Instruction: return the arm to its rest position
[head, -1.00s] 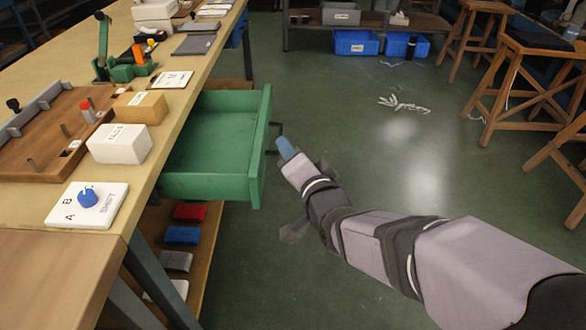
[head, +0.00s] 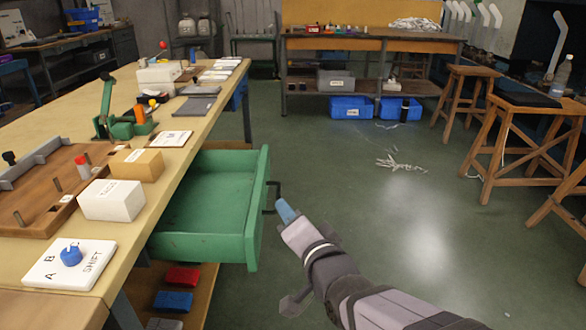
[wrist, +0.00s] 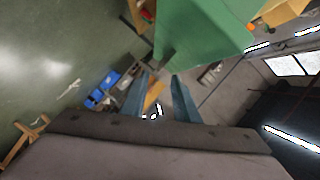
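My gripper (head: 286,212), with blue fingers, is at the end of my grey arm, in front of the open green drawer (head: 212,245) and close to its dark handle (head: 273,197). I cannot tell from the head view whether it touches the handle. In the wrist view my gripper (wrist: 160,88) shows two blue fingers standing apart, with only background between them. The drawer also shows in the wrist view (wrist: 200,35), just beyond the fingers. The drawer looks empty inside.
The workbench (head: 130,215) at left holds a SHIFT dial plate (head: 92,262), a white box (head: 112,201), a tan box (head: 137,165) and a wooden fixture (head: 40,205). Wooden stools (head: 505,150) stand at right. Open green floor (head: 400,250) lies between.

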